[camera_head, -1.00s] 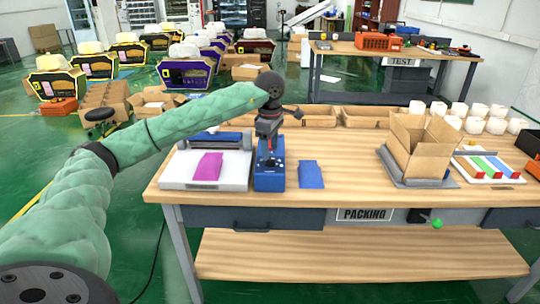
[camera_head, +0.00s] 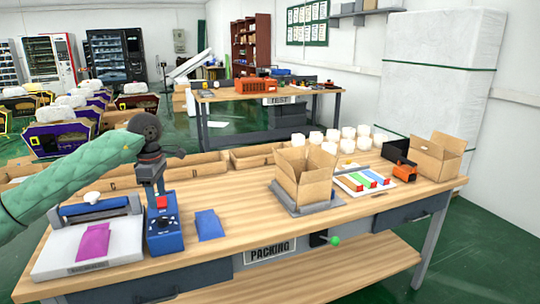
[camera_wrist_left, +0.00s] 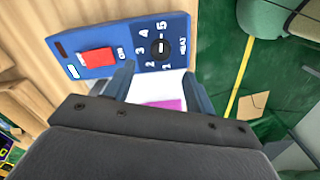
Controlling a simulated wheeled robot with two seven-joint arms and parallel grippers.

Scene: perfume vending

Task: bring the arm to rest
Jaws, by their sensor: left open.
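My left arm (camera_head: 75,180) comes in from the left in the head view. Its gripper (camera_head: 158,188) points down over the blue control box (camera_head: 165,240). The box has a red button (camera_wrist_left: 99,57) and a numbered dial (camera_wrist_left: 160,46). In the left wrist view the two fingers of my left gripper (camera_wrist_left: 160,84) are apart with nothing between them, close to the box. I cannot tell whether they touch it. My right gripper is not in view.
A sealer with a grey-white base (camera_head: 55,257) and a magenta pouch (camera_head: 93,242) lies left of the box. A blue pouch (camera_head: 209,225) lies right. An open carton (camera_head: 305,178) and a colored-strip tray (camera_head: 349,188) stand on the packing table (camera_head: 250,220).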

